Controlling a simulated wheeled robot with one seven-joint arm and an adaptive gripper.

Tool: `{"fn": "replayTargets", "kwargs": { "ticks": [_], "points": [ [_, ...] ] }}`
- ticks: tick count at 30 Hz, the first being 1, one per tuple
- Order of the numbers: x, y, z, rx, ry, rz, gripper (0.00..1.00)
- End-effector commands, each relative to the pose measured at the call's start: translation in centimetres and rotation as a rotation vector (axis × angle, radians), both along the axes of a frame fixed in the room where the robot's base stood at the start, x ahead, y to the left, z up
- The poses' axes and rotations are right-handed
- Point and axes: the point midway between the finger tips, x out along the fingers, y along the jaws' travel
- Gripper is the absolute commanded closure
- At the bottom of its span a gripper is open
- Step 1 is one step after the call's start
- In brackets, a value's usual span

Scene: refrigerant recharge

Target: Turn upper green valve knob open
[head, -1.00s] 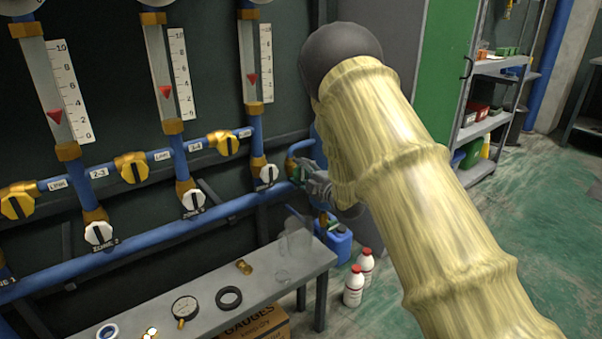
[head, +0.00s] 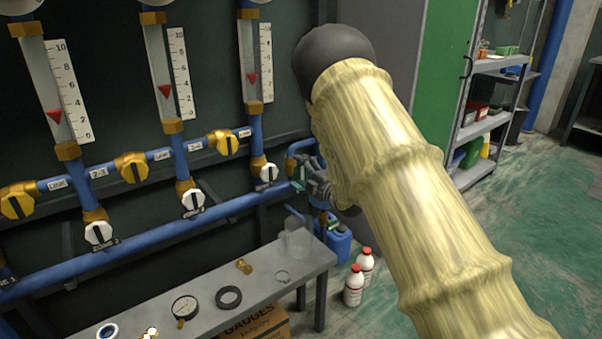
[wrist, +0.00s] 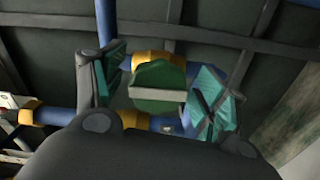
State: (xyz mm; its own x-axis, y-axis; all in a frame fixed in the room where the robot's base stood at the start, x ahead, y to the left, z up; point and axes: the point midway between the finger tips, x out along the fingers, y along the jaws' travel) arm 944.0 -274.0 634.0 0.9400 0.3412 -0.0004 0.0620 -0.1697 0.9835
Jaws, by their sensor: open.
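In the wrist view, a green valve knob (wrist: 158,78) with a pale raised bar across its face sits on a brass fitting. The bar lies almost level in that picture. My gripper (wrist: 162,87) is open, with one teal-padded finger to the left of the knob and one to the right. Gaps show between both pads and the knob, so it is not gripped. In the head view my gripper (head: 310,185) is at the right end of the pipework, partly hidden by my arm. The knob cannot be made out clearly there.
White knobs (head: 193,201) and yellow knobs (head: 132,168) line the blue pipes to the left. A grey bench (head: 262,291) below holds a gauge (head: 184,308), a black ring (head: 229,297) and a clear jug (head: 296,240). White bottles (head: 354,287) stand on the floor. Open floor lies right.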

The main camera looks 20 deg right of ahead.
Motion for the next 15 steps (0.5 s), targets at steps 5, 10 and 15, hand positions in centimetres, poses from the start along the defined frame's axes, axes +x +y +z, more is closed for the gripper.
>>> {"fn": "replayTargets", "kwargs": {
  "ticks": [5,10,15],
  "points": [
    [-0.1,-0.1,0.0,0.0,0.0,0.0,0.28],
    [-1.5,-0.6,0.0,0.001,0.001,-0.001,0.28],
    [-4.3,-1.6,0.0,0.001,0.002,-0.001,0.28]
  ]
}}
